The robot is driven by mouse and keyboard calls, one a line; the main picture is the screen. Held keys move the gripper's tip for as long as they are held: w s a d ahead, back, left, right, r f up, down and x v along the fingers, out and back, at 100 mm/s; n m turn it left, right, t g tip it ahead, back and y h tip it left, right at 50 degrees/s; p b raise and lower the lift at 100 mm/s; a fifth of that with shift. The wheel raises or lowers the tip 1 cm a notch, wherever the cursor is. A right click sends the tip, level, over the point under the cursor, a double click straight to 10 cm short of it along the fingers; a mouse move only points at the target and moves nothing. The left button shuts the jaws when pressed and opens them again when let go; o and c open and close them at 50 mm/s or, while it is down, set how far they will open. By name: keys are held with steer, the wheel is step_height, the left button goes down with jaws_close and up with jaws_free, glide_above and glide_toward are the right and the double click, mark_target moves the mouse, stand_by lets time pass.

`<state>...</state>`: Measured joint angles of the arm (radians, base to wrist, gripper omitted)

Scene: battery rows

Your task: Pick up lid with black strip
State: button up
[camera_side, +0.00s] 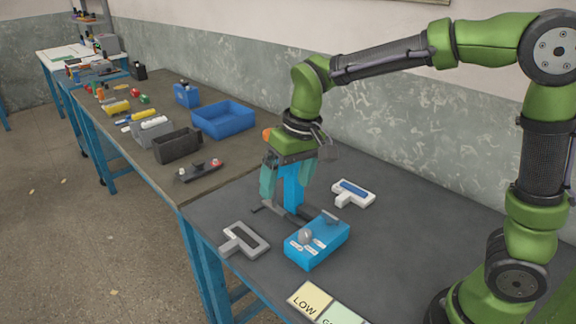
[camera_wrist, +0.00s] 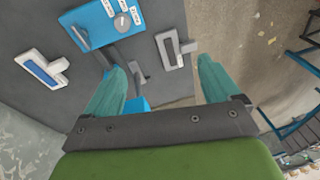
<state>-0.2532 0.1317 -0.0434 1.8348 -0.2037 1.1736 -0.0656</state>
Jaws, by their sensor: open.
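The lid with the black strip (camera_side: 262,251) is a white, T-shaped piece with a dark strip, lying flat on the dark table near its front left edge. In the wrist view the lid (camera_wrist: 163,42) shows ahead of my gripper, between the lines of its fingers. My gripper (camera_side: 288,190) points down above the table, behind the lid in the side view and apart from it. Its two teal fingers are spread with nothing held, as the wrist view shows (camera_wrist: 162,68).
A similar lid with a blue strip (camera_side: 341,200) lies to the right. A blue box with a knob (camera_side: 318,255) sits beside the black-strip lid. A blue upright (camera_side: 291,185) with grey feet stands close to my fingers. Labelled cards (camera_side: 309,299) lie in front.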

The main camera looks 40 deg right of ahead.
steer(key=w+a+f+n+g+h, duration=0.1)
steer(key=w+a+f, duration=0.3)
steer(key=w, duration=0.3)
glide_above(254, 244)
steer(key=shift+g, duration=0.3)
steer(key=f, duration=1)
steer(key=shift+w+a, duration=0.15)
steer(key=shift+w, duration=0.05)
steer(key=shift+s+f, duration=0.15)
steer(key=shift+f, duration=2.5)
steer(key=shift+c, duration=0.3)
